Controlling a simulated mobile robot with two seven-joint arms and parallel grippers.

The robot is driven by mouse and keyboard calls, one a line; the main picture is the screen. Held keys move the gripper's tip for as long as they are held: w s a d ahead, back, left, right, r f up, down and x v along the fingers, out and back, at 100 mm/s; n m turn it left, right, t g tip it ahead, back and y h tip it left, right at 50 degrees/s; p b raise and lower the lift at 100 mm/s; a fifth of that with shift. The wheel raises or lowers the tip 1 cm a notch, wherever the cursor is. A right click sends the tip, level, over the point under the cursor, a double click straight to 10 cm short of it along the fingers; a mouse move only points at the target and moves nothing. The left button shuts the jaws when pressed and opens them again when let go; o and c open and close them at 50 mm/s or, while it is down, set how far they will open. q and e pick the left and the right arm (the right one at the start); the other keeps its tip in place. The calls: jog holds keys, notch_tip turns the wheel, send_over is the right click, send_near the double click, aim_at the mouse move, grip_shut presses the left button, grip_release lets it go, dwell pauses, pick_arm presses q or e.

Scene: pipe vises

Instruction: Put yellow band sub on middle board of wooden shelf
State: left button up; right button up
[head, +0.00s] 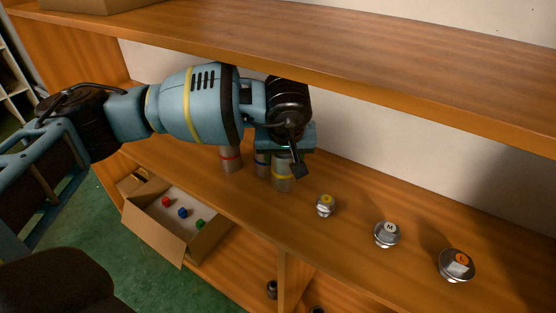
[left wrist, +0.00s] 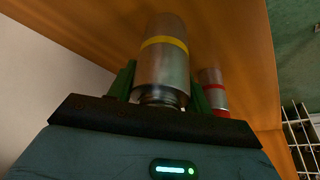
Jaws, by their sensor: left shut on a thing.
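The yellow band sub (head: 282,181) is a grey metal cylinder with a yellow ring, upright at the middle board of the wooden shelf (head: 340,179). My left gripper (left wrist: 160,92) is shut on it, with green fingers on either side of its narrow threaded end. In the left wrist view the yellow band sub (left wrist: 163,65) fills the space between the fingers. In the head view the gripper covers its top. I cannot tell whether its base touches the board. My right gripper is not in view.
Three metal caps (head: 326,206), (head: 387,234), (head: 457,265) sit to the right. The upper board (head: 350,55) hangs close above my arm. An open cardboard box (head: 153,235) holds small coloured pieces below.

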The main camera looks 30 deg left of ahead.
aim_at(278, 162)
pick_arm(q)
jog(key=shift+w+a+f, duration=0.3)
jog(key=shift+a+f, duration=0.1)
jog(key=shift+f, duration=0.2)
jog(key=shift+w+a+f, duration=0.35)
jog(key=shift+f, duration=0.3)
jog(key=shift+w+a+f, duration=0.3)
jog(key=shift+a+f, duration=0.1)
jog(key=shift+f, duration=0.2)
jog(key=shift+f, duration=0.15)
jog(key=o, duration=1.5)
jog(key=shift+o, duration=0.2)
jog(key=shift+s+r, duration=0.1)
jog(key=shift+r, duration=0.3)
jog(key=v, duration=0.2)
jog(key=shift+s+d+r, duration=0.1)
jog(key=shift+r, duration=0.1)
jog(key=s+d, duration=0.6)
jog(key=s, duration=0.4)
jog(key=shift+s, duration=0.3)
